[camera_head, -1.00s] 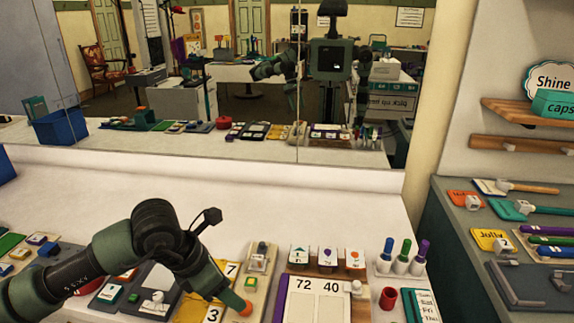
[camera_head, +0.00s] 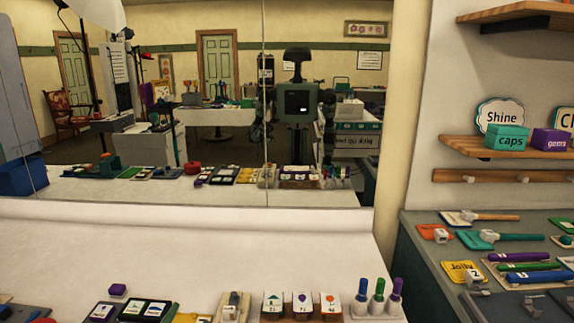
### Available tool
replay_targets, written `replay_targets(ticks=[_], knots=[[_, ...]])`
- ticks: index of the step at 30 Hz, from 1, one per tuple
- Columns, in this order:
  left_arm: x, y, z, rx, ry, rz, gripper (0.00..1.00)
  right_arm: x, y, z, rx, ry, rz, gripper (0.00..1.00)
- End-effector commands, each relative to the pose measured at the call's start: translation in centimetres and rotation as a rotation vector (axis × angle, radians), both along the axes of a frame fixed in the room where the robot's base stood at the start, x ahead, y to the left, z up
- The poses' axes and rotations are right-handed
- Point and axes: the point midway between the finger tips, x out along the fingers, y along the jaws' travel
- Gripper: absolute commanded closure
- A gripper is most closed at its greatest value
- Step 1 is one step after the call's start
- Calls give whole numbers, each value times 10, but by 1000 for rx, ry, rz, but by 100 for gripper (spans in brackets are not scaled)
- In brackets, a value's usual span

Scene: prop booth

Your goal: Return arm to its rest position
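Neither of my arms nor grippers shows directly in the head view. My reflection (camera_head: 299,105) stands in the large mirror, with a dark head and a grey-green body. In the reflection both arms appear to hang down close to the sides. The reflected grippers are too small and dark to make out.
The white counter (camera_head: 180,255) is clear in its middle. At right, a grey counter (camera_head: 415,250) holds tags and markers below wooden shelves (camera_head: 480,145).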

Motion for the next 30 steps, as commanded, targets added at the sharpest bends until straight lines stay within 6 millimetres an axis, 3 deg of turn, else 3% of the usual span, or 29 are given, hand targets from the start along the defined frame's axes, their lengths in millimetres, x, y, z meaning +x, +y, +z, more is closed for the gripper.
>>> replay_targets(ticks=[1, 3, 7, 12, 19, 26, 30], knots=[[-15, 11, -35, -62, 132, 54, 48, 0, 0, 0, 0, 0, 0, 100], [-40, 23, -79, -139, 314, 119, 48, 0, 0, 0, 0, 0, 0, 100], [-94, 31, -142, -241, 597, 204, 48, 0, 0, 0, 0, 0, 0, 100], [-158, 28, -188, -328, 868, 264, 48, 0, 0, 0, 0, 0, 0, 100], [-238, 17, -221, -408, 1169, 308, 48, 0, 0, 0, 0, 0, 0, 100], [-220, 15, -295, -394, 1189, 312, 48, 0, 0, 0, 0, 0, 0, 100], [-219, 14, -348, -388, 1211, 315, 48, 0, 0, 0, 0, 0, 0, 100]])
